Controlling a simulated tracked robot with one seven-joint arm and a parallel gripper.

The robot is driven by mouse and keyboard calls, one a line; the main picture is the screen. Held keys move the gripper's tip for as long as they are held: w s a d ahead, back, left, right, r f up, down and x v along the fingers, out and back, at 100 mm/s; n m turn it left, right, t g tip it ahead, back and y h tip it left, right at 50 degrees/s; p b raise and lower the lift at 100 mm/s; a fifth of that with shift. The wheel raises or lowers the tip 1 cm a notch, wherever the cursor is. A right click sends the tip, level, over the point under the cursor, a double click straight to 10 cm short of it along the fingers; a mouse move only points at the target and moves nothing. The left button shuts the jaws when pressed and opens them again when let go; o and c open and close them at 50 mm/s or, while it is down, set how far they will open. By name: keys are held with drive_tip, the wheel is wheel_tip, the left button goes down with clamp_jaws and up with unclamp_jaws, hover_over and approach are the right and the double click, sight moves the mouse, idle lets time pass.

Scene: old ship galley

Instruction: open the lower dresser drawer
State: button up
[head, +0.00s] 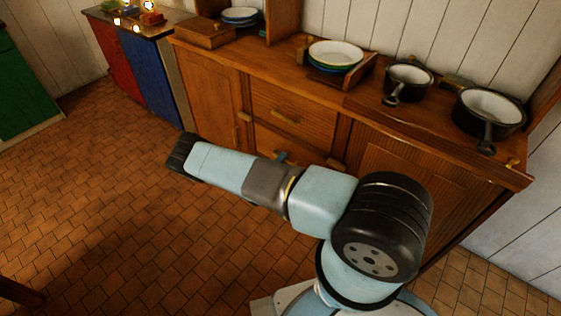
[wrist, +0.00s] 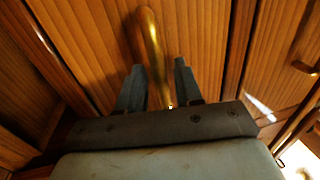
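The wooden dresser (head: 202,85) stands across the upper middle of the head view. Its lower drawer (head: 305,150) is below the upper drawer and partly hidden behind my arm. In the wrist view, the drawer front (wrist: 88,40) fills the area ahead of my gripper (wrist: 159,80). A brass bar handle (wrist: 151,45) runs between the two fingers. The fingers are apart, one on each side of the handle, with a visible gap; contact cannot be told. In the head view only a small blue part near the lower drawer shows past my arm.
The upper drawer (head: 283,99) has a brass handle (head: 285,117) and looks closed. Cupboard doors flank the drawers. Plates (head: 335,53) and two dark pans (head: 408,83) (head: 489,112) stand on top. The tiled floor (head: 110,190) is clear at left.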

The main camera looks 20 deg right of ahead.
clamp_jaws()
idle(0.3)
idle(0.3)
